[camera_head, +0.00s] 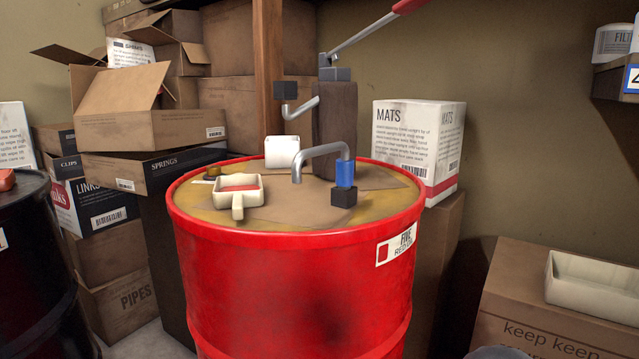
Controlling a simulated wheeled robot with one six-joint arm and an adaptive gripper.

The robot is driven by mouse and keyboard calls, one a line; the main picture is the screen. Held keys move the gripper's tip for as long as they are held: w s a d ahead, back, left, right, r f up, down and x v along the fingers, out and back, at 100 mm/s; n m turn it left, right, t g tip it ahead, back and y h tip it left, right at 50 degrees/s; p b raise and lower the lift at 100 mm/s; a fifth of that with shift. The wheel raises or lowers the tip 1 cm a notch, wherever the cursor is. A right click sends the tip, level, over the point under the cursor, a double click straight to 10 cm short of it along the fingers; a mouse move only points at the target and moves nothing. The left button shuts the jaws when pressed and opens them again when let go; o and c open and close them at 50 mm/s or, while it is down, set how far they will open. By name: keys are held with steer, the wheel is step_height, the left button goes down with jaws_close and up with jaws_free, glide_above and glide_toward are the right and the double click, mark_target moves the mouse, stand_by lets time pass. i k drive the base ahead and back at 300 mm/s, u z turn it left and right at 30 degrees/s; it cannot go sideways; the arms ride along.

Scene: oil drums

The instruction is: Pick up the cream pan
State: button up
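The cream pan (238,192) is a small square-sided pan with a short handle pointing toward the camera. It sits upright on the left part of the red oil drum's (290,285) top, and its inside shows a reddish flat area. My gripper is not in view.
On the drum top, a white container (282,151) stands behind the pan, a bent grey pipe with a blue and black end (345,175) stands to the right, and a brown object (213,172) lies behind-left. A dark post (335,130) with a lever rises behind. Boxes (120,110) crowd the left.

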mark_target(239, 197)
steer(key=z, duration=3.05)
steer(key=k, duration=1.6)
steer(key=u, duration=2.4)
